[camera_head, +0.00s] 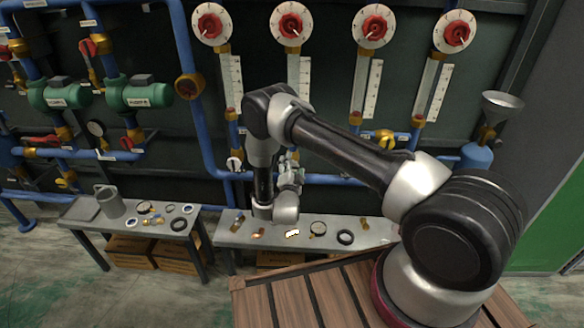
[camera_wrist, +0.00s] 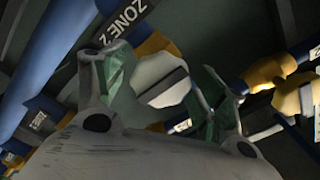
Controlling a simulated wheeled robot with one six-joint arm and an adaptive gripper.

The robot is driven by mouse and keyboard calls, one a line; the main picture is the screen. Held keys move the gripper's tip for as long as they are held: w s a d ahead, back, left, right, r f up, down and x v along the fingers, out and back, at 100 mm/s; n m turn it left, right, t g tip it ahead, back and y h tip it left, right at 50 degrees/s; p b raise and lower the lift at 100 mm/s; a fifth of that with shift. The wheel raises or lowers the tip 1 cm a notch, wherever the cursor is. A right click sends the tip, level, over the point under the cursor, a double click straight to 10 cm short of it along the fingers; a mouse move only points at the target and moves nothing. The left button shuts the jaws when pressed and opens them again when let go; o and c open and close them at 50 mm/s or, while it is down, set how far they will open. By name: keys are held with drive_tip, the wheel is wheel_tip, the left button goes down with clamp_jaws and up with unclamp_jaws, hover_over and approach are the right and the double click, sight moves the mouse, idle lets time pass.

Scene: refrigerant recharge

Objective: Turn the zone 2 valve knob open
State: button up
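The zone 2 valve knob (camera_wrist: 160,82) is a pale, many-sided disc with a grey bar across it in the wrist view. A "ZONE 2" label (camera_wrist: 135,20) sits on the pipework above it. My gripper (camera_wrist: 172,88) is open, with one green-padded finger on each side of the knob in the picture. Gaps show between the pads and the knob, and I cannot tell how far the fingertips are from it in depth. In the head view my gripper (camera_head: 291,175) is near the lower blue pipe, and my arm hides the zone 2 knob.
A white knob (camera_head: 234,163) is left of my gripper on the lower pipe. A yellow valve (camera_head: 385,136) is to the right. Gauges with red centres line the wall above. A grey bench (camera_head: 240,238) with small parts stands below my gripper. A brass fitting (camera_wrist: 268,72) is right of the fingers.

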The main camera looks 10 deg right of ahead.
drive_tip(key=c, duration=0.8)
drive_tip(key=shift+c, duration=0.2)
drive_tip(key=n, duration=1.3)
drive_tip(key=shift+a+n, duration=0.1)
drive_tip(key=shift+n, duration=2.3)
